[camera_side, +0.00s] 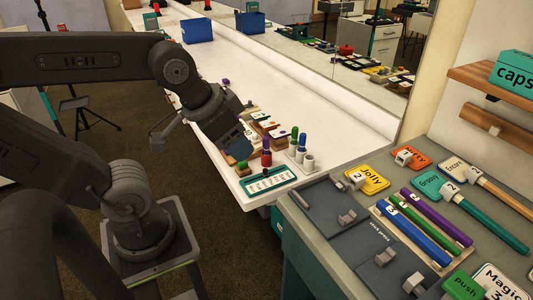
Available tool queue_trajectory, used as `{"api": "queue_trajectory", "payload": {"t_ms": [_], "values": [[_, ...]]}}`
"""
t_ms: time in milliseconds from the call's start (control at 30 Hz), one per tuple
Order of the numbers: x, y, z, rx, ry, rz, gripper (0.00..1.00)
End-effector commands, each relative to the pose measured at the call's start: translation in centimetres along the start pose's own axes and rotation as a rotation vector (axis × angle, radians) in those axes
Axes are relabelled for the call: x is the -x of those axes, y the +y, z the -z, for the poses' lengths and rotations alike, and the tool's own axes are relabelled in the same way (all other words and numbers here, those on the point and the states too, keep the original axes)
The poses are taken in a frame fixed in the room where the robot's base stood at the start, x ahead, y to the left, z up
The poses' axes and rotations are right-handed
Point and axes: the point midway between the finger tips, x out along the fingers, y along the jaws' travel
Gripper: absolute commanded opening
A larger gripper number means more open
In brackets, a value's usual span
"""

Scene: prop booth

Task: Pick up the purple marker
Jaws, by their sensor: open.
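A long purple rod-like marker (436,217) lies on a pale tray on the grey counter at the right. It lies beside a green rod (414,220) and a thicker blue rod (413,232). A small purple-topped item (225,82) also stands on the white table, partly behind my arm; I cannot tell if it is a marker. My gripper (238,150) is above the near end of the white table, left of the red upright piece (266,152). It is open, with nothing visible in it, and is well apart from the purple rod. Its fingertips are hard to make out.
Upright green (294,138) and blue-topped (301,141) pieces and a teal-edged card (268,181) crowd the white table's near end. Signs, including a yellow one (367,179), and dark panels fill the grey counter. A blue bin (197,30) stands farther back; the white table's middle is clear.

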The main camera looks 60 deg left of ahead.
Motion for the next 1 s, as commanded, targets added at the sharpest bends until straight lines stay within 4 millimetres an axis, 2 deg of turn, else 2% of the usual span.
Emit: {"api": "queue_trajectory", "payload": {"t_ms": [133,267,467,600,800,900,1000], "values": [[-0.4,-0.8,1.3,-0.075,-0.024,0.027,0.52],[-1.9,-2.8,4.2,-0.271,-0.092,0.079,0.52],[-6.1,-7.9,9.4,-0.680,-0.257,0.132,0.52],[-10.1,-12.2,12.0,-0.968,-0.392,0.119,0.52],[-16.4,-18.5,13.6,-1.340,-0.573,0.032,0.52],[-18.9,-20.8,13.6,-1.474,-0.634,-0.019,0.52],[-20.4,-22.2,13.5,-1.560,-0.672,-0.057,0.52]]}}
